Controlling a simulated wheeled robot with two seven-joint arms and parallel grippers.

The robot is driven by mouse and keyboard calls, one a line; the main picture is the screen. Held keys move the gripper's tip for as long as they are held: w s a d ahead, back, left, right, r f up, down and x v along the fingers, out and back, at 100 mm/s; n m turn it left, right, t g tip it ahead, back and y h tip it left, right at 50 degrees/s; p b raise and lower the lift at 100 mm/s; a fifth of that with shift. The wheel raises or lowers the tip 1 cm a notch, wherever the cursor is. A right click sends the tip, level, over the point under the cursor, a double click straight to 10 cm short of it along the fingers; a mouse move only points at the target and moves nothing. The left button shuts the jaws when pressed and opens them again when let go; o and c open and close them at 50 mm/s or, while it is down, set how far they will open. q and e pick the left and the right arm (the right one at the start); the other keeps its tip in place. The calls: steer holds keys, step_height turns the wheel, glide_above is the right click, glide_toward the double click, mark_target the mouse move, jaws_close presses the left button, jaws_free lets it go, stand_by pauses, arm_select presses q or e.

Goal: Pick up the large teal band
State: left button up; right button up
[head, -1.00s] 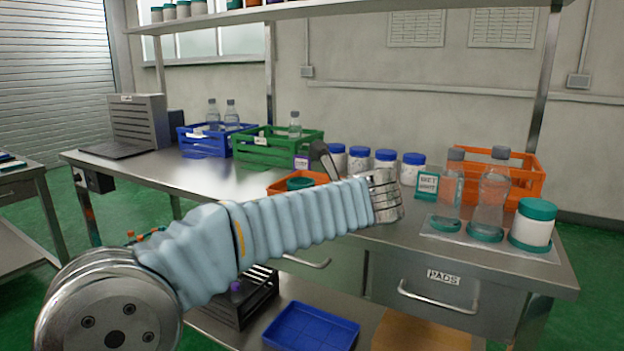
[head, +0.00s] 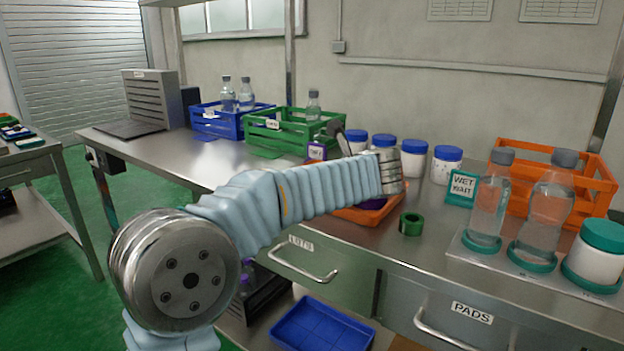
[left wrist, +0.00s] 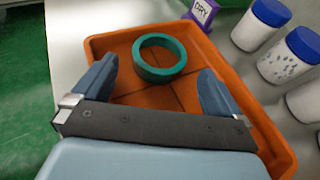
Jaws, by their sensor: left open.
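The large teal band (left wrist: 159,58) lies in an orange tray (left wrist: 268,130) in the left wrist view. My left gripper (left wrist: 157,70) is open. Its two blue-grey fingers stand apart on the near left and near right of the band, with the band ahead between their tips. I see no contact. In the head view my left arm hides the band and most of the tray (head: 378,214). A separate green ring (head: 411,224) stands on the bench right of the tray. My right gripper is not in view.
Blue-lidded jars (head: 413,160) stand behind the tray, near a purple DRY sign (left wrist: 203,12). At right, bottles (head: 489,205) and a teal-lidded jar (head: 600,252) stand on a pad with teal rings at their bases. Green (head: 290,142) and blue (head: 205,125) crates stand behind left.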

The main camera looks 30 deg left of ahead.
arm_select(q)
steer(key=x, duration=0.5)
steer(key=shift+w+a+f, duration=0.25)
steer(key=c, duration=0.8)
steer(key=shift+c, duration=0.2)
